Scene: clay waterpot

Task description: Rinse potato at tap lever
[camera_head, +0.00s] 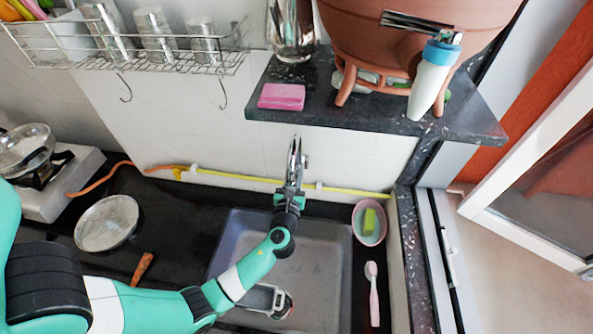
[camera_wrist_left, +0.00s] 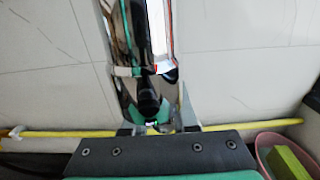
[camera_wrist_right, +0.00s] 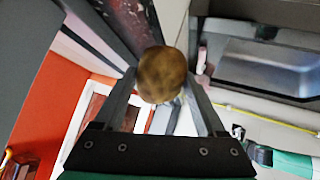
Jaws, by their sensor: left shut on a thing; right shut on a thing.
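My left gripper (camera_head: 293,180) is over the back of the sink (camera_head: 325,255), against the wall. It is shut on a chrome part of the tap, which I take for the tap lever (camera_head: 296,148); the fingers cover its lower end. In the left wrist view the shiny chrome (camera_wrist_left: 128,45) rises from between my left fingertips (camera_wrist_left: 157,122). My right gripper (camera_wrist_right: 165,100) is shut on the brown, rounded potato (camera_wrist_right: 162,72), held up between its fingers. I cannot make out the potato in the head view. No running water is visible.
A dark shelf (camera_head: 350,112) with a terracotta pot (camera_head: 400,30), a pink sponge (camera_head: 281,97) and a white bottle (camera_head: 430,80) juts above the sink. A pink bowl (camera_head: 381,228) and a pink brush (camera_head: 373,290) lie right of it. A pan (camera_head: 106,224) is left.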

